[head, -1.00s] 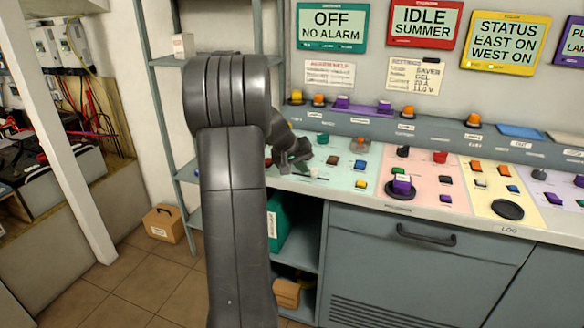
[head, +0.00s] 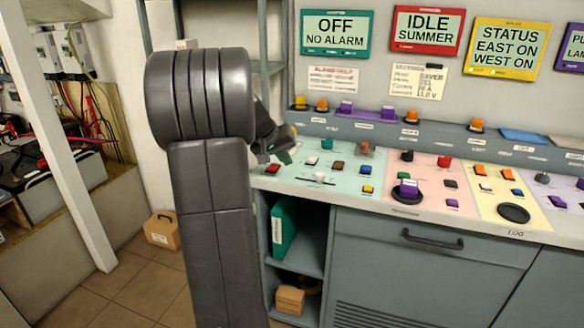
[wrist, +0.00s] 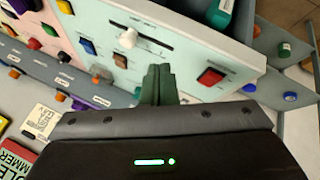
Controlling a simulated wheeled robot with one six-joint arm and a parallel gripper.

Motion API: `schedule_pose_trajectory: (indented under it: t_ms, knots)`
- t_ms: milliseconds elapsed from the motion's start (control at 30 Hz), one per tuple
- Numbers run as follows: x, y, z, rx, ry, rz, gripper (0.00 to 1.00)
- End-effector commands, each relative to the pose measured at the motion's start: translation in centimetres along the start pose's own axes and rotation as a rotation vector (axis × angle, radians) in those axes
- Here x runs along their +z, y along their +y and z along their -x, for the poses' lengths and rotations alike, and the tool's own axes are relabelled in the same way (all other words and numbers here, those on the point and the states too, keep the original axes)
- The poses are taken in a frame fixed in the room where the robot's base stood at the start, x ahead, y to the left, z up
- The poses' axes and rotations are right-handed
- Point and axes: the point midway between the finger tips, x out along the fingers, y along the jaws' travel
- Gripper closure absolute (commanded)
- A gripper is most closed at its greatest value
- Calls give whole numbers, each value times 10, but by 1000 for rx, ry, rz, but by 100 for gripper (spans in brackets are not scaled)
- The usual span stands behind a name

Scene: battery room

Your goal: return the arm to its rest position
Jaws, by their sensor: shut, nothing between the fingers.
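My arm rises in the left half of the head view, and its thick elbow covers part of the shelf behind. My gripper (head: 284,156) shows small beyond the arm, above the left end of the control desk (head: 335,208). In the wrist view my gripper (wrist: 160,72) has its two dark green fingers together and empty. The fingers point at the desk's pale green panel, between a white slider knob (wrist: 128,38) and a red switch (wrist: 211,76). I cannot tell the exact gap to the panel.
The desk carries several buttons and a dark round knob with a purple block (head: 407,188). A shelf rack (head: 160,60) stands behind my arm. A cardboard box (head: 162,229) sits on the floor at left. Open floor (head: 110,300) lies in front of it.

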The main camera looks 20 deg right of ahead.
Motion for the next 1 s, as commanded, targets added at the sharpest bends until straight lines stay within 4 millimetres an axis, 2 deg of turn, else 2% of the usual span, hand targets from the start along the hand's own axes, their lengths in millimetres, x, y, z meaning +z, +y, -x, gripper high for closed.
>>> schedule_pose_trajectory:
  t_ms: [100,200,633,767,1000]
  knots:
    - [0,0,17,0,2,0,100]
    - [0,0,24,-1,2,-1,100]
    - [0,0,25,0,-1,-1,100]
    - [0,0,15,1,-2,-1,100]
    - [1,0,-28,1,-5,-2,100]
